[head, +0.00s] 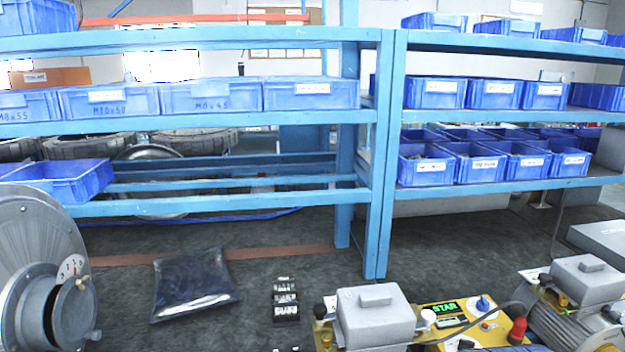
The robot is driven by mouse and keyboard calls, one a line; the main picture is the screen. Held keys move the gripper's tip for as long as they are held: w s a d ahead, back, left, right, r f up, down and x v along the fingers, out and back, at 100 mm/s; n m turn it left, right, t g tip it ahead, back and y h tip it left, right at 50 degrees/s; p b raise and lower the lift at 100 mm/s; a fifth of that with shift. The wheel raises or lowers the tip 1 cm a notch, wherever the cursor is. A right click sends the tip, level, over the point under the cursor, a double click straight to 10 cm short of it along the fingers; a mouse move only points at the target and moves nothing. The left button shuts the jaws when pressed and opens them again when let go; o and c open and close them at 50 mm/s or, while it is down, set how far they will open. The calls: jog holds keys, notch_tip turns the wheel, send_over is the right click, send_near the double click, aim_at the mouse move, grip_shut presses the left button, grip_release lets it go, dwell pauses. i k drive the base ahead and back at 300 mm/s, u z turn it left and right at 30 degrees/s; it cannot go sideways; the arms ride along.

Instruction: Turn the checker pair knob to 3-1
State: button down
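A yellow checker box (440,312) stands at the bottom, right of centre. Its lit green display (445,308) reads "STAR". A blue knob (482,303) sits on its top face to the right of the display. It looks like the pair knob, but its position marks are too small to read, so I cannot tell its setting. A red button (487,326) lies below the knob. A dark cable crosses the box's front part. My gripper is not in view.
Grey-topped motor units (374,309) (587,277) flank the checker. A red cap (518,330) stands at its right. A grey blower housing (35,235) fills the left edge. A dark bag (193,284) and small black blocks (286,299) lie between. Blue shelving (380,160) with bins stands behind.

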aim_at(482, 305)
jog(key=z, duration=0.85)
